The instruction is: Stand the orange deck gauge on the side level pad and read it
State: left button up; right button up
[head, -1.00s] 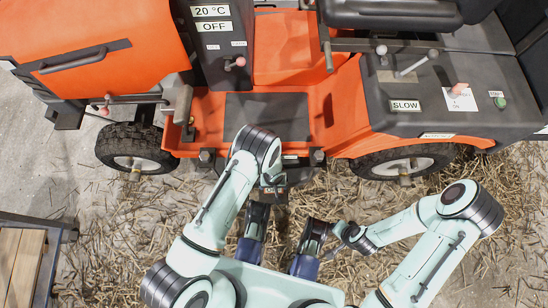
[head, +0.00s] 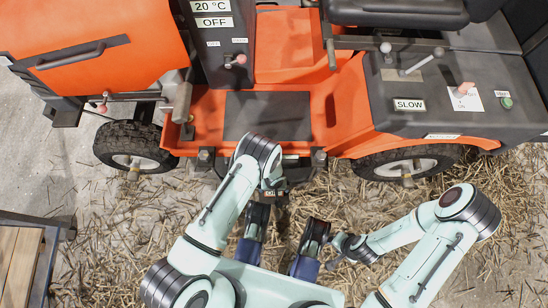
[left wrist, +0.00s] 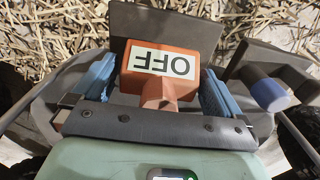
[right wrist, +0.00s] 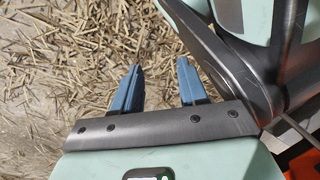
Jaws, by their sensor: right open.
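The orange deck gauge (left wrist: 160,78) has a white face reading OFF, upside down in the left wrist view. In the head view my left gripper (head: 273,190) is at the near side of the orange machine, and the gauge is hidden there. My right gripper (right wrist: 155,85) is open and empty above straw.
The orange ride-on machine (head: 335,110) fills the far side, with wheels (head: 133,150) and a control panel marked SLOW (head: 410,105). A timber-topped bench (head: 20,262) stands at the lower left. Straw-strewn floor (head: 130,235) is clear between.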

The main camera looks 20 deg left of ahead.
pick_arm(q)
notch_tip(320, 180, up, 12)
jog(key=p, duration=0.4)
jog(key=shift+f, duration=0.25)
jog(key=shift+r, duration=0.4)
jog(key=shift+s+a, duration=0.2)
jog(key=shift+s, duration=0.2)
jog(key=s+a+r+n+t+h, duration=0.1)
jog(key=s+a+r+t+h, duration=0.1)
jog(key=s+a+r, duration=0.4)
jog(key=s+a+t, duration=0.1)
jog(key=s+a, duration=0.1)
jog(key=shift+s+r+n, duration=0.25)
jog(key=shift+s+n, duration=0.1)
jog(key=shift+n, duration=0.05)
pick_arm(e)
jog(key=w+a+r+t, duration=0.1)
jog(key=w+r+t, duration=0.1)
jog(key=w+r, duration=0.5)
jog(key=shift+a+t, duration=0.2)
jog(key=shift+t, duration=0.1)
pick_arm(q)
jog(key=shift+a, duration=0.1)
